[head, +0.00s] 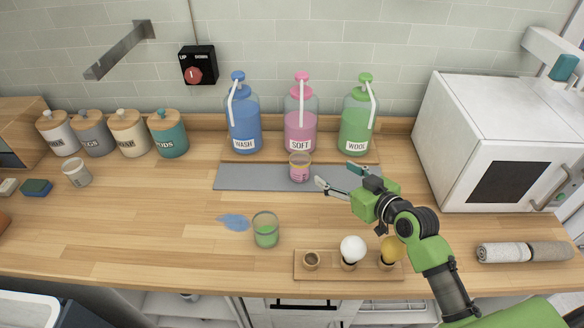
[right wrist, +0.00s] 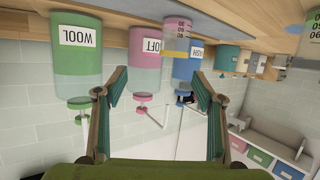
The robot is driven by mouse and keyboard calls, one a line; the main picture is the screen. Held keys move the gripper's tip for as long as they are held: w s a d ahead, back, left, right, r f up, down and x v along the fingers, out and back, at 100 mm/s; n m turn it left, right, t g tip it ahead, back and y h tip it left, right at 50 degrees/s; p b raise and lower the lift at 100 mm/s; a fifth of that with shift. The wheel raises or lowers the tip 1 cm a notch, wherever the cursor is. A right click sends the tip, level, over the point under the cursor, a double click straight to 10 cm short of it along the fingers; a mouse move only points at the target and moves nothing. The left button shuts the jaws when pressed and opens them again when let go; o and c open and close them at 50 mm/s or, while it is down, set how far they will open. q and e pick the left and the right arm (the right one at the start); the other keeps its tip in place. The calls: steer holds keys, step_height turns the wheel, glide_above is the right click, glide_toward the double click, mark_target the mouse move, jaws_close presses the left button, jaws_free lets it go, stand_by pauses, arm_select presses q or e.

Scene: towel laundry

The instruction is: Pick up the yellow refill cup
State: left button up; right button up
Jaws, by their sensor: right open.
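A small clear cup with a yellowish tint and pink contents (head: 300,167) stands upright on the grey mat (head: 245,178), in front of the pink SOFT bottle. My right gripper (head: 337,176) is open and empty just right of this cup, with its fingers pointing left towards it. A gap shows between fingers and cup. In the right wrist view, which is upside down, the marked cup (right wrist: 176,38) lies beyond the open fingers (right wrist: 160,78). My left gripper is not in view.
Blue WASH (head: 244,125), pink SOFT (head: 300,120) and green WOOL (head: 355,125) pump bottles stand behind the mat. A cup with green liquid (head: 265,230) stands near a blue spill (head: 234,222). A white-grey cup (head: 77,172) is at left, a white machine (head: 495,140) at right.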

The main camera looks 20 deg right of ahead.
mark_target(308, 164)
steer(key=shift+y, duration=0.4)
steer(key=x, duration=0.3)
steer(key=a+p+x, duration=0.1)
steer(key=x, duration=0.5)
steer(key=shift+s+a+f+p, duration=0.2)
steer(key=shift+a+f+p, duration=0.1)
steer(key=shift+a, duration=0.1)
steer(key=shift+w+a+r, duration=0.15)
steer(key=shift+w, duration=0.15)
steer(key=p+x, duration=0.1)
steer(key=x, duration=0.1)
steer(key=p+x, duration=0.1)
steer(key=x, duration=0.1)
steer(key=shift+s+a, duration=0.1)
steer(key=shift+a, duration=0.15)
steer(key=shift+w+a, duration=0.1)
steer(key=shift+w, duration=0.2)
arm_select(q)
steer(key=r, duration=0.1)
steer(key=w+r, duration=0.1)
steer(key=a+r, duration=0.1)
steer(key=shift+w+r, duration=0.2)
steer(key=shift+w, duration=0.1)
arm_select(e)
steer(key=c, duration=1.1)
